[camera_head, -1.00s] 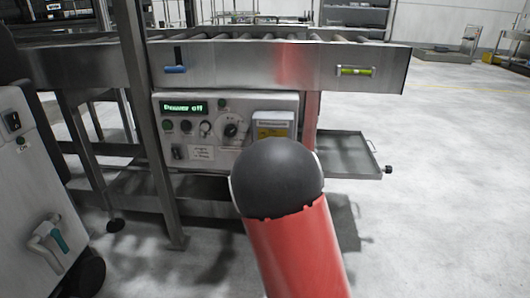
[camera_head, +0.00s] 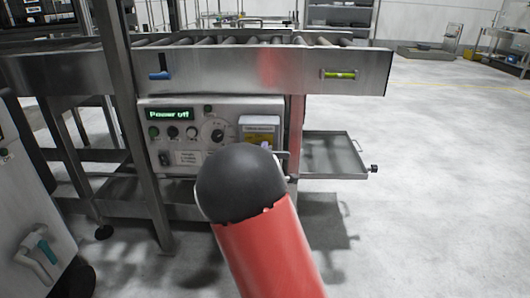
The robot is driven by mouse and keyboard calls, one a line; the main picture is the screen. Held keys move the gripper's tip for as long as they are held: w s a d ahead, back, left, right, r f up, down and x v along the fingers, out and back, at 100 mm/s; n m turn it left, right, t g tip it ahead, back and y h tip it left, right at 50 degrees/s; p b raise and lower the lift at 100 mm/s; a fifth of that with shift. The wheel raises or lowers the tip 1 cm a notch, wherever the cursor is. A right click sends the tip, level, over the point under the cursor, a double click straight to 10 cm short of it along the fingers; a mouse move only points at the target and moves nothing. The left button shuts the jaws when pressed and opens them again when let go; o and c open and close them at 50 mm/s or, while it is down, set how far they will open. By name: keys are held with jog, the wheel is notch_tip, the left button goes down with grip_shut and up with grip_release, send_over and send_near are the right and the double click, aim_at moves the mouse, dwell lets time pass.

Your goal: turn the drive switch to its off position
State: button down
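A light grey control panel (camera_head: 180,178) hangs under a roller conveyor. A black rocker switch (camera_head: 164,158) is at the lower left. I cannot tell which of these is the drive switch, nor read its position. My red arm with its black rounded joint stands in front of the panel's lower right. My gripper is not clearly visible; the arm hides that area.
A grey box with a yellow label (camera_head: 259,130) is on the panel's right end. The conveyor's steel side rail (camera_head: 240,70) runs above, with a steel post (camera_head: 128,130) at left. An open tray (camera_head: 335,172) juts out right. A grey cabinet (camera_head: 28,220) stands at near left. The floor at right is clear.

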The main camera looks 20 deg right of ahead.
jog(key=c, duration=1.2)
grip_release()
jog(key=shift+c, duration=0.2)
jog(key=shift+s, duration=0.1)
jog(key=v, duration=0.7)
jog(key=shift+s+a, duration=0.2)
jog(key=shift+s, duration=0.05)
